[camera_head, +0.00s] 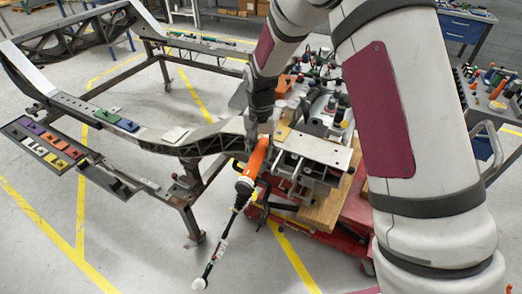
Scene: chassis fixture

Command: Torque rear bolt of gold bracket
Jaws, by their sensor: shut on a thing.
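My gripper (260,127) is at the middle of the head view, beside the end of the chassis rail. It is shut on an orange power tool (253,162); the fingers are small and partly hidden. The tool hangs tilted, with a dark lower part and a long thin shaft (221,247) ending in a pale tip low in the picture. The chassis frame (188,148) runs across the left and carries a green bracket (107,116), a blue bracket (128,125) and a whitish plate (174,134). I cannot make out a gold bracket or its rear bolt on the rail.
A tray (15,128) of several coloured parts, one yellow, hangs at the left. A red cart (335,243) crowded with fixtures and tools stands right of the tool. A blue tool cabinet (461,28) is at the back right. Yellow-lined floor is clear at lower left.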

